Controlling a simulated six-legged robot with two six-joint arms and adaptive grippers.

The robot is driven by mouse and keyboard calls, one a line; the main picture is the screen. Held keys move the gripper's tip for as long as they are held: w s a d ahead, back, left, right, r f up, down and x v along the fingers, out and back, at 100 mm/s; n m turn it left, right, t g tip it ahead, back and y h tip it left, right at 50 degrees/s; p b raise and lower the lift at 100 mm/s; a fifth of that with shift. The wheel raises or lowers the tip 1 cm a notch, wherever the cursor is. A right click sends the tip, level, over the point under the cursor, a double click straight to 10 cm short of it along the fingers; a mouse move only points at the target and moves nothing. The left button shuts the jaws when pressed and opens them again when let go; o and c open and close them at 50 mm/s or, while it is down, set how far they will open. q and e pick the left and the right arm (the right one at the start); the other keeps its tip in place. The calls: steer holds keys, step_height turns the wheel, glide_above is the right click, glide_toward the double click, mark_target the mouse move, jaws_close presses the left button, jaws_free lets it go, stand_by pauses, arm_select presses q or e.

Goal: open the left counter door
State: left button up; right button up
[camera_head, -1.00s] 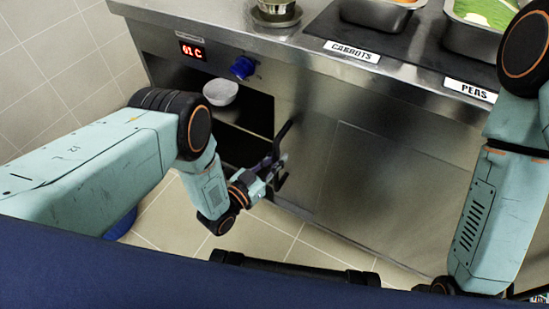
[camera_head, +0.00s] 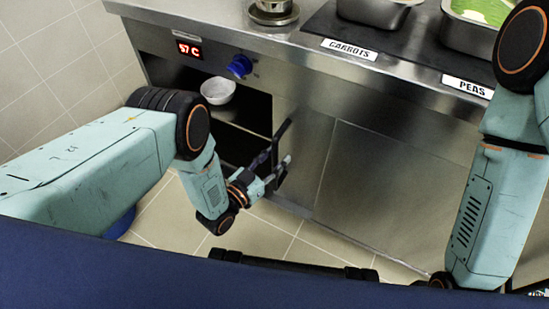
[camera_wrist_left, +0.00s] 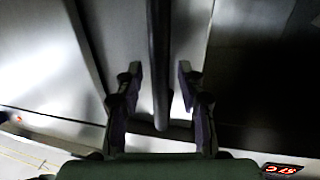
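The left counter door (camera_head: 305,150) is a brushed metal panel in the counter front. A dark opening (camera_head: 255,112) shows to its left. The door's black upright bar handle (camera_head: 283,130) stands near that opening. My left gripper (camera_head: 279,167) is at the lower part of the handle. In the left wrist view, the handle (camera_wrist_left: 158,60) runs between the two fingers of my left gripper (camera_wrist_left: 160,92), with a gap on each side. The fingers are open around it. My right arm (camera_head: 490,210) shows at the right edge; its gripper is not in view.
A white bowl (camera_head: 218,90) sits inside the opening. Above are a blue knob (camera_head: 240,66) and a red display (camera_head: 189,50). The counter top holds a metal pot (camera_head: 274,12) and food trays (camera_head: 375,12). Tiled floor (camera_head: 270,235) lies clear below.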

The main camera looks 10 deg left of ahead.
arm_select(q)
steer(key=v, duration=1.2)
steer(key=shift+f, duration=0.1)
